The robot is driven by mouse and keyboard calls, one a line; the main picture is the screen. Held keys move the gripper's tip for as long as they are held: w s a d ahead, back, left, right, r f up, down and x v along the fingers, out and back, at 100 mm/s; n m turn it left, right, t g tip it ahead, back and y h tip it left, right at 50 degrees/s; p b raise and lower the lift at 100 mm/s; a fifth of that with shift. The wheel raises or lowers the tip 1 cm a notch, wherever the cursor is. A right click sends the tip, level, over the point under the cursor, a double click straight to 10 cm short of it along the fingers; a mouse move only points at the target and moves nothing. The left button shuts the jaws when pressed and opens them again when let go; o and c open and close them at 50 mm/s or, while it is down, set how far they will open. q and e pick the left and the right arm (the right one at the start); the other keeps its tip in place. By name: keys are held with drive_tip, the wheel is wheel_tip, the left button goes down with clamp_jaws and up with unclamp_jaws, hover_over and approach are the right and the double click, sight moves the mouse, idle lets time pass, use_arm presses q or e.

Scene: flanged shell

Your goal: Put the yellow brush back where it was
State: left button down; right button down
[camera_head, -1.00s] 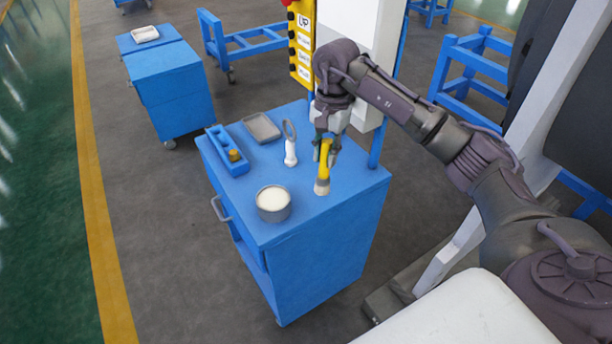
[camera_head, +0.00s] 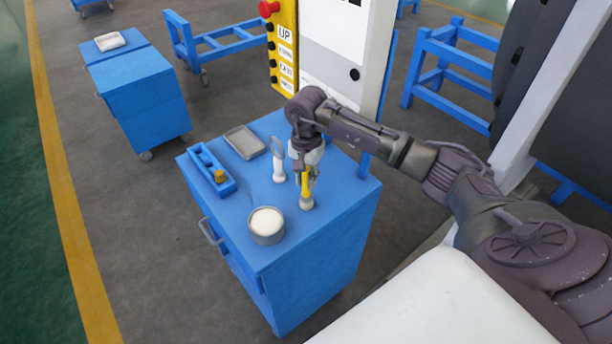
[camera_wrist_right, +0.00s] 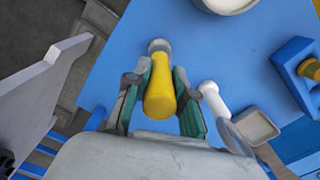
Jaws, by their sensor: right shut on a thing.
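The yellow brush (camera_head: 306,186) is upright in the head view, bristles down, at or just above the blue cart top (camera_head: 335,200); I cannot tell if it touches. My right gripper (camera_head: 306,176) is shut on its yellow handle from above. In the right wrist view the brush (camera_wrist_right: 160,88) lies between the two fingers of my right gripper (camera_wrist_right: 154,95), with its pale bristle end (camera_wrist_right: 160,46) beyond them. My left gripper is not in view.
Near the brush stand a white-handled tool with a ring (camera_head: 279,168) and a round tin with white contents (camera_head: 267,227). A grey tray (camera_head: 245,142) and a blue holder with a yellow-brown knob (camera_head: 211,170) sit farther left. The cart's front right top is clear.

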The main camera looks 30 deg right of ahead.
drive_tip(key=shift+s+f, duration=0.1)
drive_tip(key=shift+f, duration=0.15)
drive_tip(key=c, duration=1.4)
unclamp_jaws()
drive_tip(key=o, duration=0.4)
drive_tip(key=shift+f, duration=0.1)
drive_tip(key=shift+r+b, duration=0.4)
drive_tip(key=shift+r, duration=0.25)
drive_tip(key=r+b, duration=0.1)
drive_tip(key=r, duration=0.3)
drive_tip(key=r+b, duration=0.2)
drive_tip(key=r, duration=0.3)
drive_tip(key=shift+w+d+r, duration=0.1)
drive_tip(key=shift+w+r, duration=0.1)
drive_tip(key=shift+r, duration=0.05)
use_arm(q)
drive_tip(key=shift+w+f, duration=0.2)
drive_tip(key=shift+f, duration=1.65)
use_arm(e)
drive_tip(key=shift+r, duration=0.7)
